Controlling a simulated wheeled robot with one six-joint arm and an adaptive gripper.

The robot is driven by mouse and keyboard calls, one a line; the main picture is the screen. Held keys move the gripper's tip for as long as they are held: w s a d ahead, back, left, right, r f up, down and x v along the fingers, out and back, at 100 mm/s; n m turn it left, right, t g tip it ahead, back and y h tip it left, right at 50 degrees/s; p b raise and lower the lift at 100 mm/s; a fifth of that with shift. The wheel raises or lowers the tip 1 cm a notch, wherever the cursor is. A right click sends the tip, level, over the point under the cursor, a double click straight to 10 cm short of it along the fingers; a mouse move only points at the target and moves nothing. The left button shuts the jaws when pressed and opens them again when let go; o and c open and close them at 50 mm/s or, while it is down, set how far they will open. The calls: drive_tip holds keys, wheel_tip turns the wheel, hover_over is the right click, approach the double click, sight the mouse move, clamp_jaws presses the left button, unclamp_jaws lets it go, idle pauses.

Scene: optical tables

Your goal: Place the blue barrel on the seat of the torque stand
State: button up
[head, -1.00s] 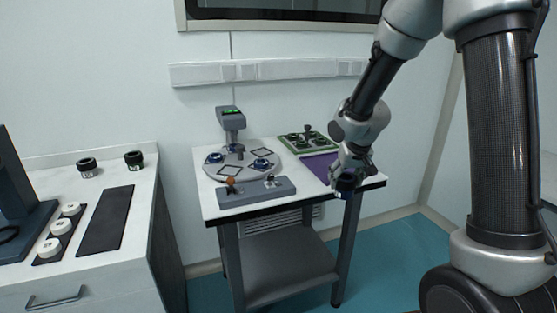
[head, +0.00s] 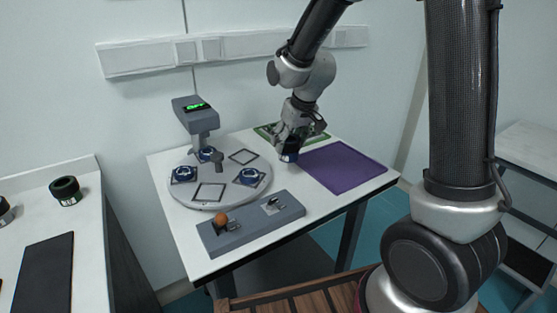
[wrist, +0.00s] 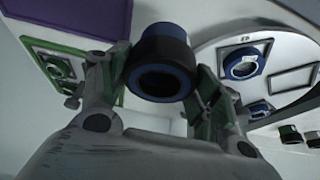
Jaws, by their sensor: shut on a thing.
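The blue barrel, a dark ring with blue rims, is held between the fingers of my gripper (head: 288,148). In the wrist view the barrel (wrist: 160,62) sits between both fingertips, its open bore facing the camera. In the head view the barrel (head: 289,157) hangs above the white table, between the turntable and the purple mat. A grey stand (head: 203,118) with a green-lit display rises behind the turntable; I cannot tell whether it is the torque stand. The round grey turntable (head: 196,201) carries several blue-ringed pieces and two empty square outlines. No seat is clearly identifiable.
The purple mat (head: 345,168) lies bare to the right. A green tray (head: 262,132) is partly hidden behind my gripper. A grey block (head: 252,228) with an orange knob (head: 221,218) stands at the table's front. A left bench holds a black ring (head: 66,191) and a dark mat (head: 45,273).

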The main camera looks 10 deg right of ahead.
sight(289, 158)
drive_tip(key=shift+f, duration=3.2)
drive_tip(key=shift+f, duration=0.1)
drive_tip(key=o, duration=1.1)
